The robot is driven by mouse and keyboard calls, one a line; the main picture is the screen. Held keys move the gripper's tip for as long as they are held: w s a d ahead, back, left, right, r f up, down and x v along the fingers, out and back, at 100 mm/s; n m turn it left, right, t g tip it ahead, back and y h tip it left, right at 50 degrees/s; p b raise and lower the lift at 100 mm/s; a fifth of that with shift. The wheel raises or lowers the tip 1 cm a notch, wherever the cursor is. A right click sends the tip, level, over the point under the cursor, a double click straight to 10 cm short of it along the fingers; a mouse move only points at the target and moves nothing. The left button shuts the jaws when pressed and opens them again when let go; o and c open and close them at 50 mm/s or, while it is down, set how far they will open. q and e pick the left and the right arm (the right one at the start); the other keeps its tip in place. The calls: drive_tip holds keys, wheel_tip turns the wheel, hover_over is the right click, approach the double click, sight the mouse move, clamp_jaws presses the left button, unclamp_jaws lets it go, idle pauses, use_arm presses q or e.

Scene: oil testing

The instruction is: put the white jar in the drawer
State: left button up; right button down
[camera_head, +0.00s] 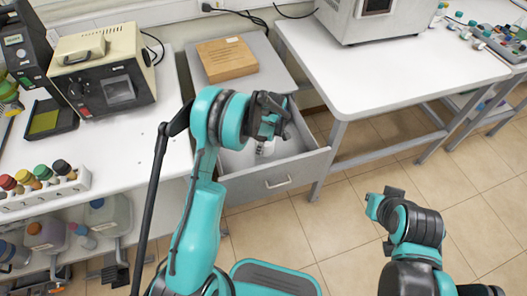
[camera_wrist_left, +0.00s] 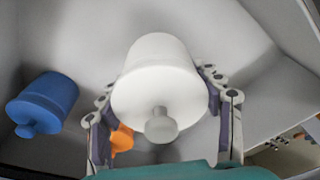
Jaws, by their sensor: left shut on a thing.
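The white jar (camera_wrist_left: 155,75) is between the fingers of my left gripper (camera_wrist_left: 160,100) in the left wrist view, its round knob facing the camera. The gripper is shut on it. In the head view my left gripper (camera_head: 268,122) is over the open drawer (camera_head: 282,180), and part of the white jar (camera_head: 265,148) shows beneath it. I cannot tell whether the jar touches the drawer floor. My right gripper (camera_head: 382,205) is above the floor to the right of the drawer, apart from everything; its finger opening is unclear.
A blue jar (camera_wrist_left: 43,104) lies to the left of the white one in the wrist view. An orange thing (camera_wrist_left: 122,138) is partly hidden by a finger. A wooden box (camera_head: 226,60) sits on the cabinet top. A white table (camera_head: 390,70) stands right of the drawer.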

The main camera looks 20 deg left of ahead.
sight(264, 150)
use_arm(q)
wheel_tip(264, 150, down, 4)
drive_tip(key=shift+a+f+b, duration=0.1)
drive_tip(key=shift+f+b, duration=0.05)
drive_tip(key=shift+b, duration=0.7)
drive_tip(key=shift+f, duration=0.1)
drive_tip(key=o, duration=1.2)
drive_tip(key=shift+c, duration=0.2)
